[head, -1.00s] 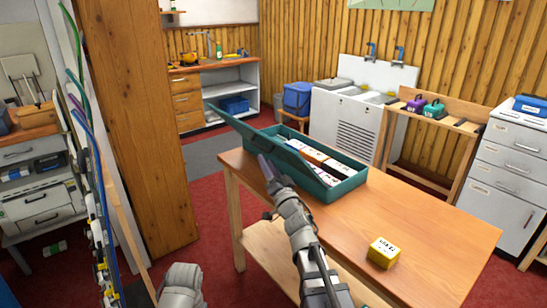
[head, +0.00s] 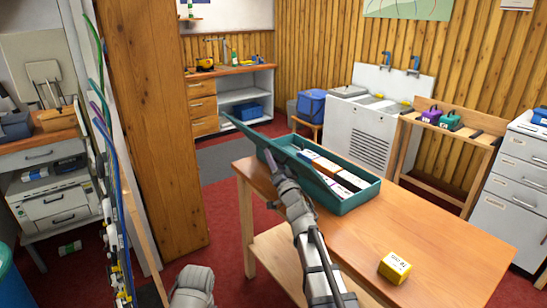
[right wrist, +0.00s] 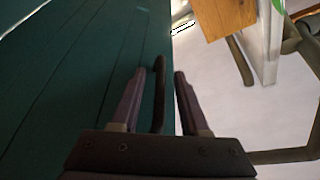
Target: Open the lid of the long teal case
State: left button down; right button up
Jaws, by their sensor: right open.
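The long teal case (head: 345,203) lies on the wooden table with its lid (head: 250,132) raised and tilted out past the table's left end. White, orange and dark-edged items (head: 325,165) show inside it. My right gripper (head: 269,163) is at the case's left end, close to the lid. In the right wrist view its two fingers (right wrist: 167,90) are open, with a dark bar (right wrist: 159,95), perhaps the lid's handle, between them. A teal panel (right wrist: 70,70) fills the left of that view. Contact is unclear. My left gripper is out of view.
A yellow box (head: 395,268) sits near the front of the wooden table (head: 440,235), whose right part is otherwise clear. A wooden post (head: 155,130) and hanging cables (head: 105,150) stand at the left. A rack (head: 450,145) stands behind the table.

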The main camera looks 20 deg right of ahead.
grip_shut()
dwell(0.3)
dwell(0.9)
jog(key=shift+r, duration=0.1)
